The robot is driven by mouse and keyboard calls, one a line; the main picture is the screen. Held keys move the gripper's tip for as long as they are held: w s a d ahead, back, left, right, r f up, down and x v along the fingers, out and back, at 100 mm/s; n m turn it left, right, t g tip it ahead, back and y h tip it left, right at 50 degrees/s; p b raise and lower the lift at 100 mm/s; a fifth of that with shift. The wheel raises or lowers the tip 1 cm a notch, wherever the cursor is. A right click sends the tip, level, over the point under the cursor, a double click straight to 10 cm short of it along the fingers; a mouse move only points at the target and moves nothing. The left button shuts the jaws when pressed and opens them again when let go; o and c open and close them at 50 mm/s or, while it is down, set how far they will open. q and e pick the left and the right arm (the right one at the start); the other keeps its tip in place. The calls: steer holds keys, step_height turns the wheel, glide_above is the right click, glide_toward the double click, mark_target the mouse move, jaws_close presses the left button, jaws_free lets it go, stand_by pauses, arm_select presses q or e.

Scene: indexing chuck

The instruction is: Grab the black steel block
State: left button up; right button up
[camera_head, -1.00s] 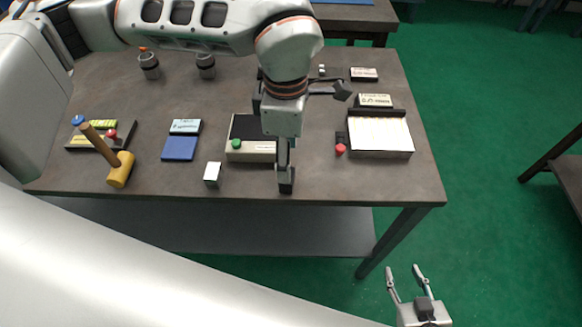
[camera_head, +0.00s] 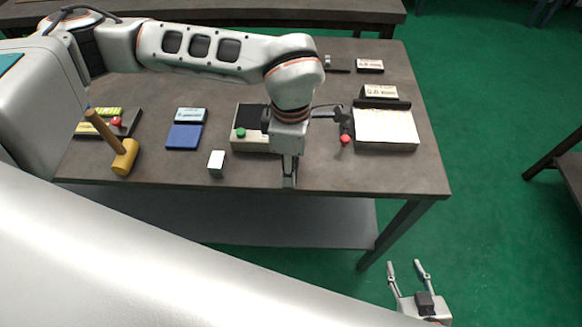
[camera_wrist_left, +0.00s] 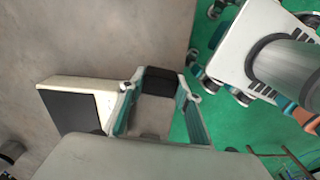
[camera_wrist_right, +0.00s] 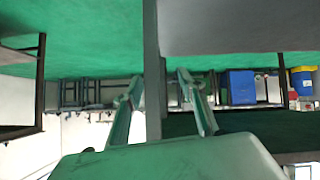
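A small block with a black face and a grey side shows between the fingers of my left gripper in the left wrist view (camera_wrist_left: 160,80). It appears to be the black steel block. My left gripper (camera_wrist_left: 155,88) is open around it, with a gap beside the left finger. In the head view, the left gripper (camera_head: 289,172) points down near the table's front edge, and its fingers largely hide what is between them. My right gripper (camera_head: 408,268) is open and empty, low over the green floor right of the table; it also shows open in the right wrist view (camera_wrist_right: 160,85).
A beige box with a black top (camera_head: 250,142) stands just behind and left of the left gripper. A small white block (camera_head: 216,162), a blue pad (camera_head: 184,136) and a yellow mallet (camera_head: 124,158) lie farther left. A white-topped tray (camera_head: 386,128) stands right.

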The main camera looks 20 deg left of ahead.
arm_select(q)
jaws_close()
